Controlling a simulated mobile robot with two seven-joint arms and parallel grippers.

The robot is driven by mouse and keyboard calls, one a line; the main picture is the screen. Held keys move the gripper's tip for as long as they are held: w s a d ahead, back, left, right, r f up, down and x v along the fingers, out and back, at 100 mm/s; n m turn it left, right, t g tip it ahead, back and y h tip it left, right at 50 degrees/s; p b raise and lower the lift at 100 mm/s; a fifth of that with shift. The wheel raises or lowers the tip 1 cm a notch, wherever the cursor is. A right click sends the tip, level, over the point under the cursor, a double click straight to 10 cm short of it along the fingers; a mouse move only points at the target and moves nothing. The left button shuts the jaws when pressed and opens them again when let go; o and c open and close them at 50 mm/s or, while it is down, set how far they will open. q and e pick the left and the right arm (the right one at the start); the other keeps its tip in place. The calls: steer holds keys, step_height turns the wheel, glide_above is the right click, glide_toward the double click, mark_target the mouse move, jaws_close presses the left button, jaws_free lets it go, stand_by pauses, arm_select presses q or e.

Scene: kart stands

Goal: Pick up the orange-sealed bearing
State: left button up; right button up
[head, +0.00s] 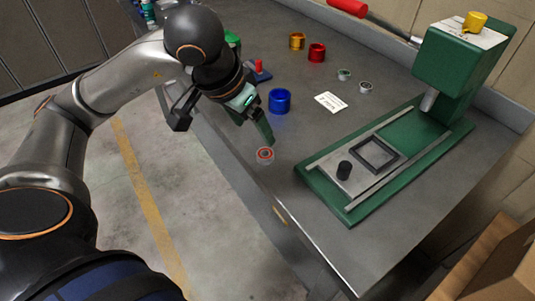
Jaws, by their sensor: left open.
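The orange-sealed bearing (265,154) is a small ring with an orange-red face. It lies near the front edge of the grey workbench (300,226), left of the green press. My left gripper (228,132) is open above and to the left of the bearing, close to the bench edge. One finger reaches down near the bearing; the other is farther left. I cannot tell whether any finger touches the bearing. My right gripper is not in view.
The green press (455,75) with its railed base stands on the right. A blue cup (279,101), red cup (316,53), gold cup (297,41), two grey bearings (344,75) and a white card (330,102) lie behind. A cardboard box (490,270) is at lower right.

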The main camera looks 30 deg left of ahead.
arm_select(q)
glide_toward(265, 153)
steer(key=x, duration=0.2)
steer(key=shift+w+d+f, duration=0.3)
steer(key=shift+a+x, duration=0.15)
steer(key=shift+x, duration=1.2)
steer(key=shift+a+x, duration=0.15)
steer(key=shift+x, duration=1.2)
steer(key=shift+s, duration=0.2)
jaws_close()
